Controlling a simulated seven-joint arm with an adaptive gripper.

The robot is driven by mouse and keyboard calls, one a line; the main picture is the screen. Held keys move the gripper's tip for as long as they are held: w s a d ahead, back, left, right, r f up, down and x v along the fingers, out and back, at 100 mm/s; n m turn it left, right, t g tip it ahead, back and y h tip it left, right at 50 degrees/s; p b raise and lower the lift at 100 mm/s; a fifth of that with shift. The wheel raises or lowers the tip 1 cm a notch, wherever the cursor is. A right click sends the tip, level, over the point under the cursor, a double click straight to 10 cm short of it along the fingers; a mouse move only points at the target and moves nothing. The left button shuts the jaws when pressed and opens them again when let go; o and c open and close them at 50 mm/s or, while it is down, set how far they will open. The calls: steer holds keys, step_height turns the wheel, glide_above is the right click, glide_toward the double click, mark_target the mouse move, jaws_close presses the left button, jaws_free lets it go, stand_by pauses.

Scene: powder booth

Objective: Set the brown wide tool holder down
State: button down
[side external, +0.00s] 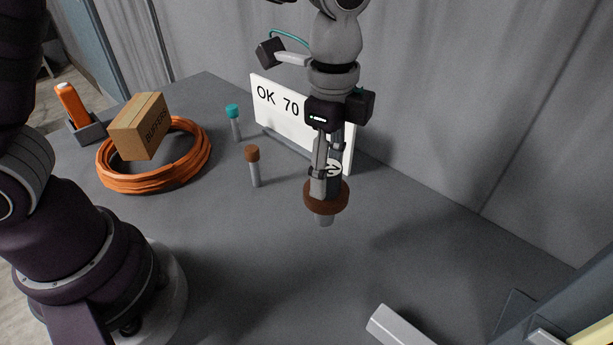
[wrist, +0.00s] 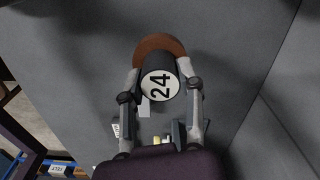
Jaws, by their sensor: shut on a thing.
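The brown wide tool holder (side external: 339,198) has a wide brown collar, a dark body above it and a grey tip pointing down. My gripper (side external: 324,190) is shut on it, with a finger on each side of the body. The holder hangs upright, seemingly above the grey table, with its tip clear in view; the exact gap is hard to judge. In the wrist view, the brown collar (wrist: 158,44) shows beyond the dark body, whose round white end label reads 24. My gripper's fingers (wrist: 161,85) flank it there.
A white sign (side external: 275,101) reading OK 70 stands behind my gripper. A brown-capped tube (side external: 254,168) and a teal-capped tube (side external: 235,124) stand left. Farther left are an orange coil (side external: 120,180), a box (side external: 136,127) and an orange-handled item (side external: 72,105). A grey bar (side external: 398,328) lies in front. Table right of the holder is clear.

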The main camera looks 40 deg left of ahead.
mark_target(324, 213)
steer(key=f, duration=0.8)
steer(key=shift+w+a, duration=0.2)
steer(key=shift+w, duration=0.05)
steer(key=shift+f, duration=0.1)
steer(key=c, duration=0.7)
jaws_free()
